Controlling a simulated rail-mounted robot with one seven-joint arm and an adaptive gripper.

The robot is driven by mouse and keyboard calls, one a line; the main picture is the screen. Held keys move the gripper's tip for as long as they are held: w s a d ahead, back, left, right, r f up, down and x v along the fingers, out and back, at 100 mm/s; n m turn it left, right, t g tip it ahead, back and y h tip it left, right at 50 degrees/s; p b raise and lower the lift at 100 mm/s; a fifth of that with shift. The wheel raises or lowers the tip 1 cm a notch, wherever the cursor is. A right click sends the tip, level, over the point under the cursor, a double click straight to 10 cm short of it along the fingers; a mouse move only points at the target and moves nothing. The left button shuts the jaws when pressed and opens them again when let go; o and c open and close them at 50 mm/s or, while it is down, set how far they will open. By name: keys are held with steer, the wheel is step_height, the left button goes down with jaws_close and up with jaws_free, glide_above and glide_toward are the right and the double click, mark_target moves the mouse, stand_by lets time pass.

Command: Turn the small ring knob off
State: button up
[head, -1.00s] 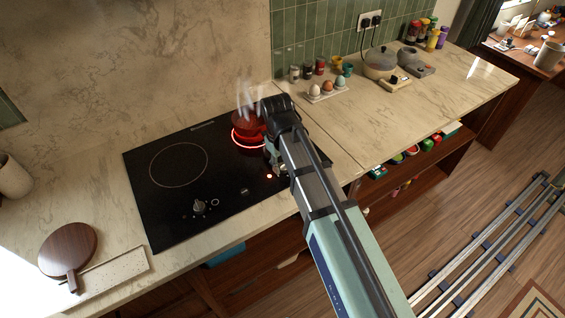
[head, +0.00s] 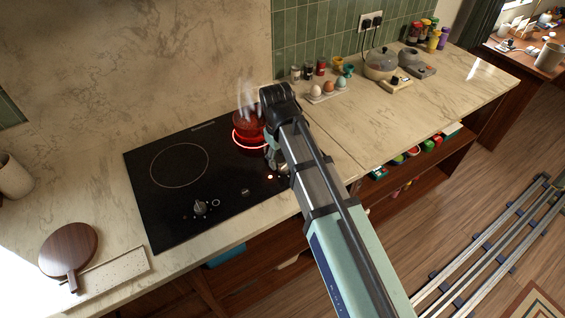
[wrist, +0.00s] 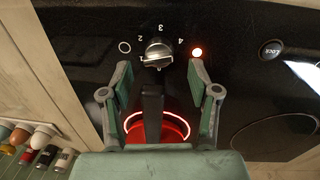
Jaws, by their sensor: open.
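The small ring knob (wrist: 157,53) is a silvery knob on the black hob, with the numbers 1 to 4 around it and a white circle mark to its left in the wrist view. A red light (wrist: 197,52) glows beside it. My gripper (wrist: 159,70) is open, its two fingers spread with the tips just short of the knob, one toward each side. In the head view my gripper (head: 272,157) is low over the hob's right side, and my arm mostly hides the knob. The small ring (head: 235,142) glows red under a steaming red pot (head: 249,125).
A dark bar (wrist: 152,112) lies between my fingers in the wrist view, possibly the pot handle. A second knob (head: 199,207) serves the hob's left side, near the large ring (head: 179,165). Eggs in a holder (head: 327,91) and several jars stand behind my arm.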

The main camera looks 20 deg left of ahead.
mark_target(280, 166)
step_height(280, 166, up, 9)
steer(key=shift+s+a+f, duration=0.2)
steer(key=shift+s, duration=0.1)
